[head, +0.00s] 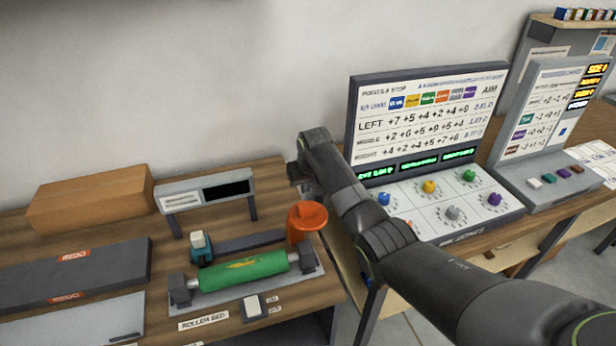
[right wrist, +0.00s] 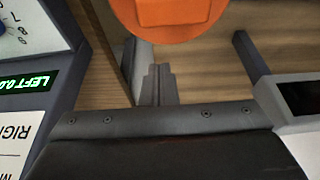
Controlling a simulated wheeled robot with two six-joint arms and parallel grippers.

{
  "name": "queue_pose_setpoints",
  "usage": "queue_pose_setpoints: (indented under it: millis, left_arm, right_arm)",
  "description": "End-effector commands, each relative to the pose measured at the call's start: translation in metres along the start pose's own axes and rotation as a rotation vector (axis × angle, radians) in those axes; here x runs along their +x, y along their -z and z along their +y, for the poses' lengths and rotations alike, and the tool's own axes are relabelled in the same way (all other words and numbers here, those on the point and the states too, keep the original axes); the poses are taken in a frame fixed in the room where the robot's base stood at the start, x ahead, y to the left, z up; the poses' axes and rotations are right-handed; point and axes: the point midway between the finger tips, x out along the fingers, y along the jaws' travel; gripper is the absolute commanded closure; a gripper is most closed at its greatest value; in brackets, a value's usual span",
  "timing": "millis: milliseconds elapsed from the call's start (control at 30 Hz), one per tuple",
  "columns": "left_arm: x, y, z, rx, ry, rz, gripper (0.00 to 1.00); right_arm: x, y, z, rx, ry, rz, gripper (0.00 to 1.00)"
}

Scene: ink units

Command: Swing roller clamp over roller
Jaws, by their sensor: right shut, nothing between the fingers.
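The green roller (head: 243,271) lies in its stand on the roller bed (head: 229,297), which is labelled at its front edge. Which of these is the clamp is not certain; none lies across the roller. My right gripper (right wrist: 157,85) is shut and empty, close to the orange piece (right wrist: 168,12) in the right wrist view. In the head view its arm reaches behind the orange piece, and the fingertips are hard to make out. My left gripper is out of view.
A display panel with coloured knobs (head: 430,205) stands close to the right of my right arm. A grey stand with a dark display (head: 207,190) and a brown box (head: 90,197) are behind the roller bed. Dark and light flat panels (head: 75,277) lie left.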

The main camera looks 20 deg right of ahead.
Motion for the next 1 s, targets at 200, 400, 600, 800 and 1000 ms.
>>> queue_pose_setpoints:
  millis: [200,400,600,800,1000]
  left_arm:
    - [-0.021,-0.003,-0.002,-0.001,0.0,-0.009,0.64]
    - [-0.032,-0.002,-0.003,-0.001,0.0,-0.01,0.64]
    - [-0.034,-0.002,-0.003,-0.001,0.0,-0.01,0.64]
    - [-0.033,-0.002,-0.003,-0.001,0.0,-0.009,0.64]
    - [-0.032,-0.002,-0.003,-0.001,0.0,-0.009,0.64]
  right_arm:
    - [-0.005,-0.018,0.0,-0.001,0.001,-0.001,1.0]
    - [-0.009,-0.033,0.0,-0.001,0.0,-0.001,1.0]
    - [-0.01,-0.038,0.0,-0.001,0.0,0.0,1.0]
    - [-0.009,-0.039,0.0,-0.001,0.0,-0.001,1.0]
    - [-0.009,-0.037,0.0,0.009,-0.004,0.0,1.0]
